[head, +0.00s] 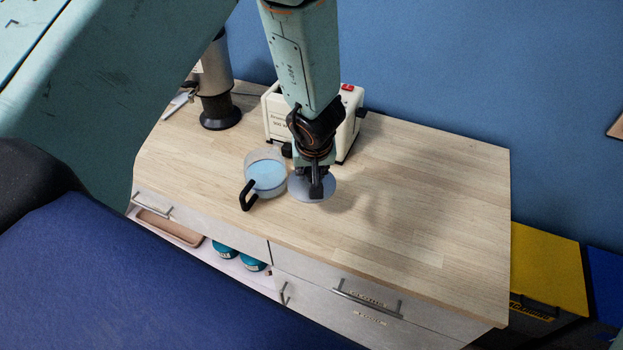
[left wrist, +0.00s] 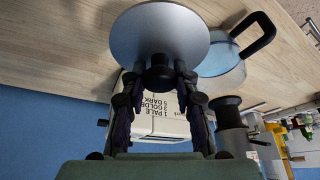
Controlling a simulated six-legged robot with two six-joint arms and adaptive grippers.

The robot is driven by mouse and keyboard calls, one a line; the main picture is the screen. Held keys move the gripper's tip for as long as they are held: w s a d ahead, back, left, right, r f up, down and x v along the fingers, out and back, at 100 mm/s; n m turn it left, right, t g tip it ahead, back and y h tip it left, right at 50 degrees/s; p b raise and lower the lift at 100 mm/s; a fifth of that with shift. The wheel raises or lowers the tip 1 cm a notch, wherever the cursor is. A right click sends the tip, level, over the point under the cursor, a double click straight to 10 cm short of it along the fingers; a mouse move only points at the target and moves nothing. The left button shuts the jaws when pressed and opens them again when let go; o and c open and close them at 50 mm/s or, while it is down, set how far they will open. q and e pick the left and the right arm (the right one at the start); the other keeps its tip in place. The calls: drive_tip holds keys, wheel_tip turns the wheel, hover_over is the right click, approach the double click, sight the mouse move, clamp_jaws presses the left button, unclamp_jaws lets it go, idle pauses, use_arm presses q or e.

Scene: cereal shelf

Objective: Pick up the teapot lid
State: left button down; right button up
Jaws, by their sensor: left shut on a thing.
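The teapot lid (head: 325,190) is a flat grey disc beside the teapot on the wooden counter. In the left wrist view the lid (left wrist: 158,30) has a black knob on it. My left gripper (head: 316,188) points down over the lid, and it shows in the left wrist view (left wrist: 158,76) shut on the knob. I cannot tell whether the lid is touching the counter. The teapot (head: 266,174) is a clear round pot with a black handle, uncovered, just left of the lid; it also shows in the left wrist view (left wrist: 218,62). My right gripper is not in view.
A white toaster (head: 350,125) stands behind the lid. A metal and black cylindrical appliance (head: 217,108) stands at the back left. The wooden counter (head: 430,200) is clear to the right. Below it are drawers and an open shelf with teal-topped jars (head: 252,264).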

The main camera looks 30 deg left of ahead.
sight(311, 169)
use_arm(q)
wheel_tip(311, 169, up, 3)
drive_tip(key=shift+s+r, duration=0.1)
drive_tip(key=shift+r, duration=1.65)
drive_tip(key=shift+a, duration=0.15)
